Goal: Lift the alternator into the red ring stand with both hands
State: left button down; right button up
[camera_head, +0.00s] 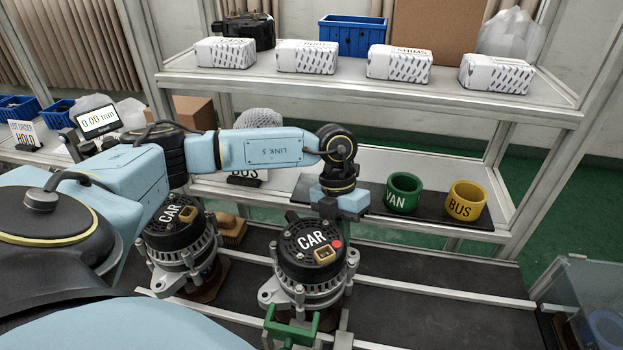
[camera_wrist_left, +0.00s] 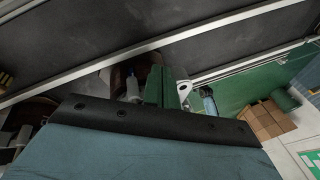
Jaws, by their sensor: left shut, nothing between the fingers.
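The alternator marked CAR (camera_head: 301,262), black-topped with a silver finned body, stands upright on the dark conveyor in the head view. A second CAR alternator (camera_head: 177,240) stands left of it. My left gripper (camera_head: 341,207) is at the nearer one's far right side, its fingers largely hidden. In the left wrist view its green fingers (camera_wrist_left: 160,87) are together and empty, beside a silver lug (camera_wrist_left: 184,90); I cannot tell whether they touch it. No red ring stand shows clearly.
Behind, a green VAN ring (camera_head: 403,191) and yellow BUS ring (camera_head: 466,201) stand on a black mat. The upper shelf (camera_head: 400,95) holds wrapped packs. The conveyor to the right (camera_head: 430,305) is clear.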

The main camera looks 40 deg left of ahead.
aim_at(356, 251)
pick_arm(q)
jog(key=shift+d+f+m+g+y+b, duration=0.1)
jog(key=shift+d+m+g+y+b, duration=0.25)
jog(key=shift+d+m, duration=0.5)
jog(key=shift+d+m+g+y+b, duration=0.15)
jog(key=shift+d+m+b, duration=0.25)
jog(key=shift+d+m, duration=0.4)
jog(key=shift+s+d+m, duration=0.2)
jog(key=shift+d+m, duration=0.35)
jog(key=shift+m, duration=0.2)
jog(key=shift+s+d+m+g+y, duration=0.3)
jog(key=shift+d+m, duration=0.3)
jog(key=shift+m, duration=0.2)
pick_arm(e)
jog(key=d+f, duration=0.2)
jog(key=d, duration=0.1)
jog(key=shift+h, duration=0.3)
pick_arm(q)
jog(key=shift+a, duration=0.1)
jog(key=shift+w+a+b, duration=0.45)
jog(key=shift+a, duration=0.4)
pick_arm(e)
jog(key=shift+a+f, duration=0.25)
jog(key=shift+a, duration=0.05)
pick_arm(q)
jog(key=shift+r, duration=0.2)
